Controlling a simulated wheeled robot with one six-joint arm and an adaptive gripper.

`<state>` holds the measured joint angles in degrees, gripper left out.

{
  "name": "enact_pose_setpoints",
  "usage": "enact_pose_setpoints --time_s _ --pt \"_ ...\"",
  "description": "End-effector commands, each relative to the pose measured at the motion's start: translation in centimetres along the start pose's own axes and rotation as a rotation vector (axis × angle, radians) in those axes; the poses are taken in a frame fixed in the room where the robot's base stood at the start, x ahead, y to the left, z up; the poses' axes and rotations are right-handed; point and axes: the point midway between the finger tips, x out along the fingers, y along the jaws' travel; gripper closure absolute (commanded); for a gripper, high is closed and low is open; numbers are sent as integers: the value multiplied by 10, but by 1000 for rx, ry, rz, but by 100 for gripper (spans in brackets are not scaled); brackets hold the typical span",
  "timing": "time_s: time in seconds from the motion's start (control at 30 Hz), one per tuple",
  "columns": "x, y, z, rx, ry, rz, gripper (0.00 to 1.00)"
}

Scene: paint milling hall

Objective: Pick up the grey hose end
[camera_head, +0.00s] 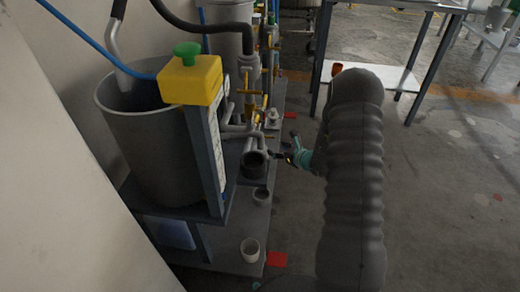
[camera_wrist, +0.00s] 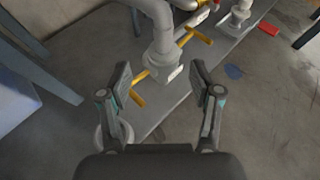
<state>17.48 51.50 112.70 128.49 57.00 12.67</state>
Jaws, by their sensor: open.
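My gripper (camera_head: 285,148) is open in the head view, to the right of the piping beside the grey tank. In the wrist view its two fingers (camera_wrist: 162,82) stand wide apart, with nothing held between them. A grey pipe or hose end (camera_wrist: 160,62) with a thick collar shows beyond and between the fingertips; it looks apart from them. In the head view a grey pipe end with a dark opening (camera_head: 255,158) lies just left of my gripper. I cannot tell for sure which of these is the grey hose end.
Yellow valve handles (camera_wrist: 198,36) are close to the pipe. A white cup (camera_head: 250,247) stands on the low base. A metal table (camera_head: 400,80) is behind; the floor at right is open.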

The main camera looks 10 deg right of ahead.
Motion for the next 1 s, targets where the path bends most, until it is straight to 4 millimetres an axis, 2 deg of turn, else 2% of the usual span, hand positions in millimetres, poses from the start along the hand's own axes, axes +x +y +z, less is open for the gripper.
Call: enact_pose_setpoints --time_s 0.17,0.5,0.77,1.0 --pt "18 -4 -6 17 0 -14 36" --pt "75 -5 -6 15 1 -13 36" --pt "92 -5 -6 15 1 -13 36" --pt "124 -4 -7 14 1 -12 36"
